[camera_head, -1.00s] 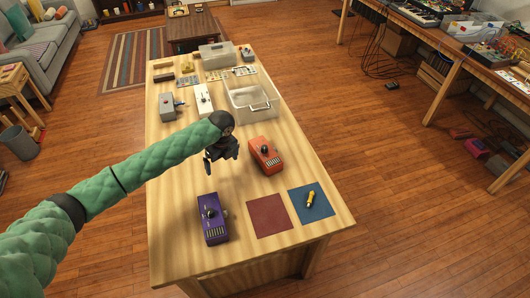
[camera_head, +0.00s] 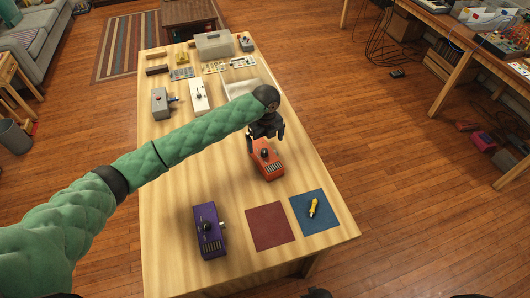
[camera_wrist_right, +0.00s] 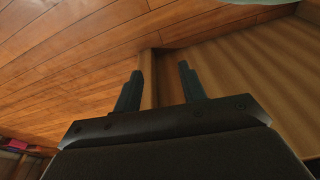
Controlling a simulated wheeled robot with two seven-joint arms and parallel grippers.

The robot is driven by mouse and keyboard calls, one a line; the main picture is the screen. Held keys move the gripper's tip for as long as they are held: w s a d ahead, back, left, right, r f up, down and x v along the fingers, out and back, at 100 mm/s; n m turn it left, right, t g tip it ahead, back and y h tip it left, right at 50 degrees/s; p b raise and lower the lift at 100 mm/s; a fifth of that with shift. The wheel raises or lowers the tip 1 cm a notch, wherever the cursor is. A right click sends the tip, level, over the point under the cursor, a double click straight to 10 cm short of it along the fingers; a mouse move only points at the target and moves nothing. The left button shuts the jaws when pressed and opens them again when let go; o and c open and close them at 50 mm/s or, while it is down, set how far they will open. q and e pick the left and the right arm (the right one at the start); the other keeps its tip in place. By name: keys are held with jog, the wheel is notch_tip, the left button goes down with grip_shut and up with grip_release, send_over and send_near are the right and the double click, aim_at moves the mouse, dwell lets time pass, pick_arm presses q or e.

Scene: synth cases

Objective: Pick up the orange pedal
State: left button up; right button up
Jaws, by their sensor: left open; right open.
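The orange pedal (camera_head: 267,160) lies on the wooden table, right of the middle, with a dark knob on top. My left gripper (camera_head: 265,145) is open and hangs above the far end of the pedal, hiding part of it. I cannot tell whether the fingers touch it. My right gripper (camera_wrist_right: 161,85) is open and empty in the right wrist view, with a table edge and the floor beyond its fingers. In the head view only a dark bit shows at the bottom edge.
A purple pedal (camera_head: 209,232) stands near the front left. A dark red mat (camera_head: 270,226) and a blue mat (camera_head: 326,224) with a yellow-handled tool (camera_head: 314,208) lie at the front right. Grey (camera_head: 160,104) and white (camera_head: 199,96) pedals stand farther back. The table middle left is clear.

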aim_at(267, 154)
pick_arm(q)
jog(key=shift+s+f+p, duration=0.15)
jog(key=shift+f+p, duration=0.15)
jog(key=shift+f, duration=0.75)
jog(key=shift+d+f+p, duration=0.1)
jog(key=shift+f+p, duration=0.15)
jog(key=shift+p, duration=0.15)
jog(key=f, duration=0.1)
jog(key=f+p, duration=0.2)
jog(key=f, duration=0.1)
jog(key=shift+s+d, duration=0.15)
jog(key=shift+s, duration=0.15)
jog(key=shift+f, duration=0.3)
pick_arm(e)
jog(key=s+d+f, duration=0.3)
jog(key=s+f, duration=0.3)
jog(key=s, duration=0.2)
jog(key=shift+d, duration=0.4)
pick_arm(q)
jog(key=c, duration=1.2)
pick_arm(e)
jog(key=shift+w+d, duration=0.1)
pick_arm(q)
jog(key=shift+w+r, duration=0.1)
jog(key=shift+r, duration=0.05)
pick_arm(e)
jog(key=shift+f, duration=0.15)
